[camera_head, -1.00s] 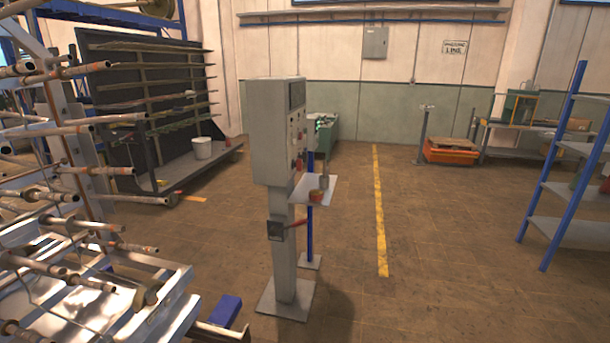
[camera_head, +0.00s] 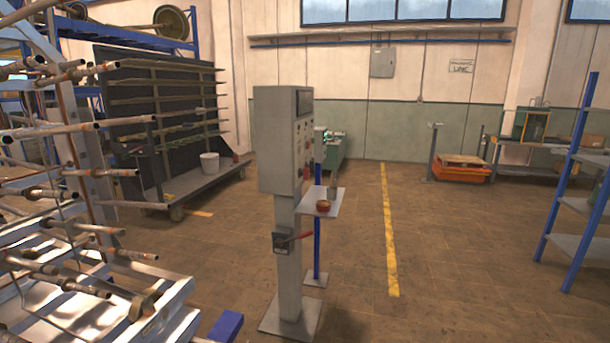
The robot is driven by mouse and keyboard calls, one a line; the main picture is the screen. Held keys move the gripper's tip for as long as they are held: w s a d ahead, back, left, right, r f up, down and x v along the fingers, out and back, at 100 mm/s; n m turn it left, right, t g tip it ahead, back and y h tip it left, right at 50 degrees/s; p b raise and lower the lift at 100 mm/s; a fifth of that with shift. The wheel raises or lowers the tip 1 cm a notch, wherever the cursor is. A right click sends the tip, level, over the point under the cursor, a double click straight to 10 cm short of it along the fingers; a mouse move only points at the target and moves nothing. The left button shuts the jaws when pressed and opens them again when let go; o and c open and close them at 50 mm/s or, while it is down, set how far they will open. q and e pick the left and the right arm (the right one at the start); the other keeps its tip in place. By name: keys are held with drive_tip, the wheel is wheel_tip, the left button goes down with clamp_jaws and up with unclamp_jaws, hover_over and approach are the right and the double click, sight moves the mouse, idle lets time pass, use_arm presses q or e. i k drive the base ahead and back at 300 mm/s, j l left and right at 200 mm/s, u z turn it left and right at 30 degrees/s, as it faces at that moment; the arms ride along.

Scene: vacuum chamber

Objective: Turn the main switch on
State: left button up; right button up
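A grey control cabinet (camera_head: 277,140) stands on a grey post in the middle of the head view, seen from its side. Its front panel (camera_head: 303,150) faces right, at a steep angle, with several small buttons and knobs. Neither of my grippers is in view.
A small shelf (camera_head: 332,197) with a red item on it sticks out beside the cabinet. A metal rack with many pipes (camera_head: 60,190) fills the left side. A blue shelf unit (camera_head: 575,185) stands at the right. The floor (camera_head: 450,260) between is clear, with a yellow line.

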sight(305, 173)
drive_tip(key=i+l+u, duration=0.2)
drive_tip(key=u, duration=0.25)
drive_tip(key=i+l+u, duration=0.25)
drive_tip(key=u, duration=0.25)
